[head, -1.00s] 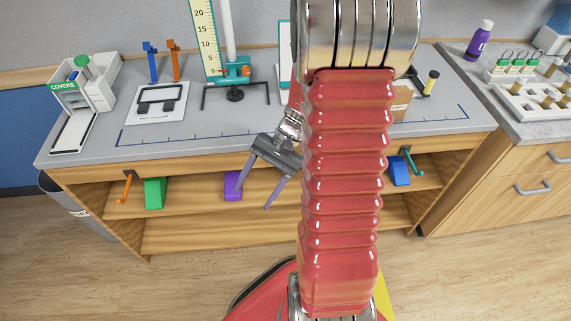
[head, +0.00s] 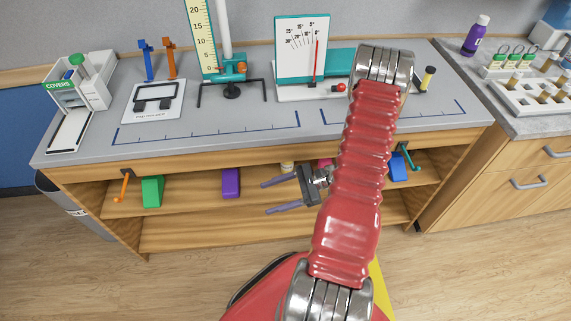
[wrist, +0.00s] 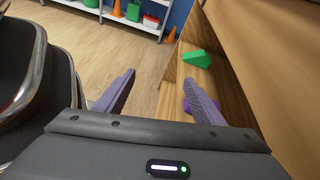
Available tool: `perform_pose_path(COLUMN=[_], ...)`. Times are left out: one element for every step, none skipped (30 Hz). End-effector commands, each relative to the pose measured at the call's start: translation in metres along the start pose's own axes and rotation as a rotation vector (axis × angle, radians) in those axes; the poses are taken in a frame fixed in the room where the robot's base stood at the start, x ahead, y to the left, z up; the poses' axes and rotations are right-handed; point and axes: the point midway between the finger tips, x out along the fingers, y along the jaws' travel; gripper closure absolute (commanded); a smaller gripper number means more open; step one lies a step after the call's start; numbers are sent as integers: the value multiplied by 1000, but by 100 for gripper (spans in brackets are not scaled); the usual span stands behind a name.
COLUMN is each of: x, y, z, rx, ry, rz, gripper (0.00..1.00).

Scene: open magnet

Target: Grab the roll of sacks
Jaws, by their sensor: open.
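I cannot pick out the roll of sacks for certain. A small cream object (head: 287,167), partly hidden behind my gripper, sits on the upper shelf under the bench; I cannot tell whether it is the roll. A pinkish object (head: 324,163) shows beside it, partly covered by my arm. My gripper (head: 266,198) is in front of the shelf opening, pointing left, with its fingers spread and nothing between them. In the wrist view my gripper (wrist: 159,80) is open above the floor, with the shelf on the right.
On the shelf stand a green block (head: 152,192), a purple block (head: 231,183) and a blue block (head: 398,168). An orange hook (head: 124,186) and a teal hook (head: 406,157) hang at the bench's front edge. The bench top (head: 215,140) is above my gripper.

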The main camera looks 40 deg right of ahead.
Motion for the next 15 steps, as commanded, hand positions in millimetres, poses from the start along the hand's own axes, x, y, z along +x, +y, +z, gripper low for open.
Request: perform_pose_path(x=[-1, -1, -3, -4, -5, -8, -10, -12, -16, -19, -23, -28, -32, -36, -42], y=[-4, -8, -13, -17, -21, -28, -32, -36, -42, -47, -51, -56, -59, -62, -66], z=[-11, -16, -23, -29, -35, -43, -49, -56, -65, -72, -78, -88, -96, -104, -115], rx=[35, 53, 76, 93, 110, 130, 144, 160, 178, 192, 205, 221, 233, 244, 258], ry=[-21, -36, -52, -65, -78, -94, -105, -116, -132, -141, -152, -164, -173, -180, -189], rz=[-52, -85, -131, -167, -203, -253, -292, -331, -384, -425, -466, -521, -564, -607, -664], gripper=[37, 37, 37, 37, 37, 37, 37, 37, 37, 37, 37, 37, 37, 37, 37])
